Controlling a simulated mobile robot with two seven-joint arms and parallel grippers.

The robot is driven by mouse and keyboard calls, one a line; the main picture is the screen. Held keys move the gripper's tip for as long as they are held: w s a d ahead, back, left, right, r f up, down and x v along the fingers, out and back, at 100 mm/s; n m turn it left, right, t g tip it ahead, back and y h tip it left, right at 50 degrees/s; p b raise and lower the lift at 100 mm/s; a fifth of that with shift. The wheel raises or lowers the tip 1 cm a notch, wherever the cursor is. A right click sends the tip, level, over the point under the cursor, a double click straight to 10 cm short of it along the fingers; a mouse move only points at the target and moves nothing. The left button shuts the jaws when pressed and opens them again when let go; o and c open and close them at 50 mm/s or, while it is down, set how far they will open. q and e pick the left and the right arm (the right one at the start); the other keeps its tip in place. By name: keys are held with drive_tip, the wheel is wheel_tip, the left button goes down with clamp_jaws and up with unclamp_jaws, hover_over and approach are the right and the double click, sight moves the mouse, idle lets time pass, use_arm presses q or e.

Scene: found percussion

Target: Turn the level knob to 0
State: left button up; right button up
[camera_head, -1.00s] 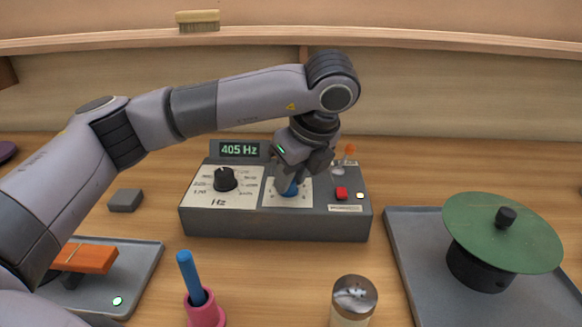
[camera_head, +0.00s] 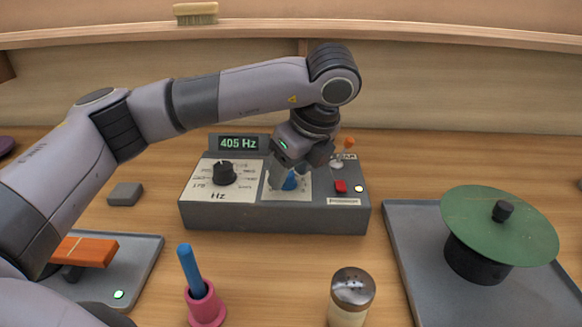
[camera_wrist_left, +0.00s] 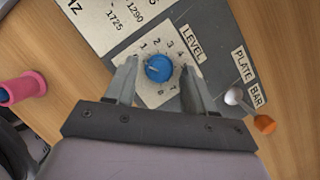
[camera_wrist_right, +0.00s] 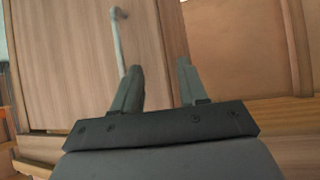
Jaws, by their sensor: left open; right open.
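The blue level knob (camera_wrist_left: 158,68) sits on a numbered white dial plate on the grey generator box (camera_head: 270,219). It also shows in the head view (camera_head: 290,182), partly hidden by my gripper. Its pale pointer mark points left in the left wrist view, toward my left finger, near the low numbers. The 0 there is not clearly readable. My left gripper (camera_head: 284,178) is open just above the dial, a finger on each side of the knob with gaps. My right gripper (camera_wrist_right: 157,80) is open and empty, out of the head view.
The large Hz knob (camera_head: 224,173), a display reading 405 Hz (camera_head: 238,143), a red button (camera_head: 340,186) and an orange-tipped lever (camera_head: 348,142) surround the dial. A shaker (camera_head: 351,295) and a pink holder (camera_head: 205,306) stand in front. My right gripper faces a wooden cabinet door (camera_wrist_right: 75,60).

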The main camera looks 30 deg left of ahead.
sight(302, 195)
use_arm(q)
drive_tip(key=p+v, duration=0.1)
drive_tip(key=v, duration=0.6)
drive_tip(key=shift+s, duration=0.1)
idle(0.5)
